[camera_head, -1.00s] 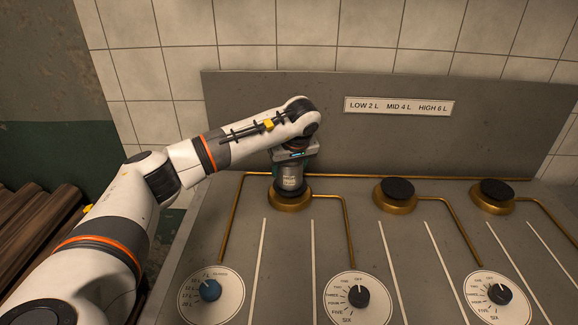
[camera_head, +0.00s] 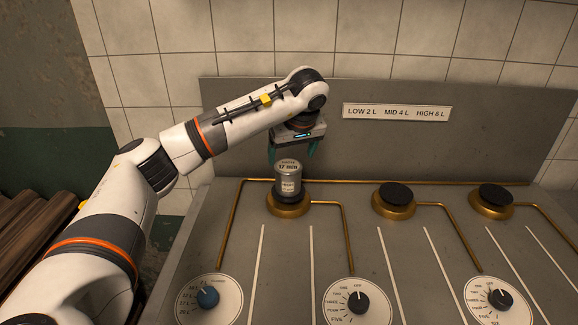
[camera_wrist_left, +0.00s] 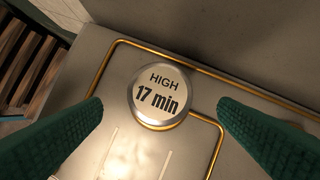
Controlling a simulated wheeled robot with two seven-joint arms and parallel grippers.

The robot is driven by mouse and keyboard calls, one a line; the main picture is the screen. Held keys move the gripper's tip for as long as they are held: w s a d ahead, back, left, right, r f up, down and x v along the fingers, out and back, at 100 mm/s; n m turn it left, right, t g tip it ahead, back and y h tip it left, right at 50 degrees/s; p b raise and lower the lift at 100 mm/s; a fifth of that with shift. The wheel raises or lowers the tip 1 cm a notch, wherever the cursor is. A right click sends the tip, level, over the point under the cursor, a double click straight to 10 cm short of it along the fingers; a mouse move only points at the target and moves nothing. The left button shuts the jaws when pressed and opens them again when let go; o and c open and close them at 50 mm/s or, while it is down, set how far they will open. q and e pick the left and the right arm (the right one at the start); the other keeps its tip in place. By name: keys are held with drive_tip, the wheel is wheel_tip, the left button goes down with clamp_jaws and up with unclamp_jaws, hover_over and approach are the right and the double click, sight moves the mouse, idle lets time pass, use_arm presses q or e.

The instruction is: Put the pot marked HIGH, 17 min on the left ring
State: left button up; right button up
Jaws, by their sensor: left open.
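The small metal pot (camera_head: 288,180) stands upright on the left ring (camera_head: 289,207), a brass burner. In the left wrist view the lid of the pot (camera_wrist_left: 160,96) reads HIGH, 17 min. My left gripper (camera_head: 294,150) is open just above and behind the pot, apart from it. In the left wrist view its two green fingers lie on either side of the pot with clear gaps, and nothing is between them. My right gripper is not in view.
The middle ring (camera_head: 393,200) and the right ring (camera_head: 491,200) are empty. Brass pipes run between rings and dials. A sign (camera_head: 396,112) gives LOW 2 L, MID 4 L, HIGH 6 L.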

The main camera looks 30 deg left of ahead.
use_arm(q)
drive_tip(key=shift+v, duration=1.7)
